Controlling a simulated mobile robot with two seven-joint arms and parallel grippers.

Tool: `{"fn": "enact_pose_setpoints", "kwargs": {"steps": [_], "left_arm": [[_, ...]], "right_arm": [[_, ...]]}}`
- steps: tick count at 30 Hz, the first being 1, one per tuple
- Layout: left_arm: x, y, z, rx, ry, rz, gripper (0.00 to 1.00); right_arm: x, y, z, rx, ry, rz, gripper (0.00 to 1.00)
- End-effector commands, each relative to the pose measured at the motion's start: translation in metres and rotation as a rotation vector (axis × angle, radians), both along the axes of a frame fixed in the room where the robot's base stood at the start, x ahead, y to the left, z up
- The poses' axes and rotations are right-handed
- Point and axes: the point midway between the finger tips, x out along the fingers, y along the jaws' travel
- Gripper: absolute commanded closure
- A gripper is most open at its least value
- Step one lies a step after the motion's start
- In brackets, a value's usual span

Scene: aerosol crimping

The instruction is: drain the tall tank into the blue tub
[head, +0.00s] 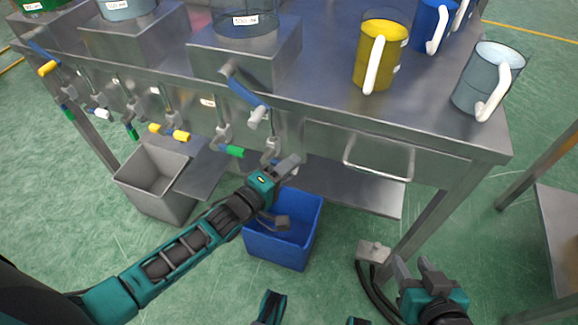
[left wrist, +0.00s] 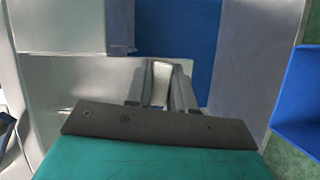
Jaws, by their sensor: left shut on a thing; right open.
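A clear cylindrical tank (head: 243,22) stands on a steel block on the bench; its top is cut off, so I cannot tell whether it is the tall one. Below the bench front hang pipes with valves and coloured levers. The blue tub (head: 283,246) stands on the floor below the rightmost valve (head: 271,146), partly behind my left arm. My left gripper (head: 287,168) is at this valve, shut on a pale handle, which shows between the fingers in the left wrist view (left wrist: 160,84). My right gripper (head: 421,272) is open and empty, low at the right.
A grey bin (head: 152,180) stands left of the tub. A yellow-filled jug (head: 379,50) and a clear jug (head: 484,78) stand on the bench. A metal handle (head: 379,158) juts from the bench front. A small grey box with cables (head: 374,250) lies near the bench leg.

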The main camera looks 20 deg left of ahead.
Motion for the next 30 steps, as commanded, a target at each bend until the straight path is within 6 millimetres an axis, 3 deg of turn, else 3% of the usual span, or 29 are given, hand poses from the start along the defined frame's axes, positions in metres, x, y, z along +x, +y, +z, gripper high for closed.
{"fn": "enact_pose_setpoints", "kwargs": {"steps": [23,24,30], "left_arm": [[0.0003,0.0004,0.0082,-0.144,0.004,0.002,1.0],[0.0003,0.0004,0.0083,-0.145,0.004,0.002,0.74],[0.0002,0.0001,0.0081,-0.142,0.004,0.001,0.56]], "right_arm": [[0.0001,-0.0017,0.0021,-0.004,-0.004,0.001,0.57],[0.0,-0.0018,0.0019,-0.005,-0.003,0.001,0.57],[-0.0003,-0.0017,0.0014,-0.004,-0.001,-0.001,0.57]]}}
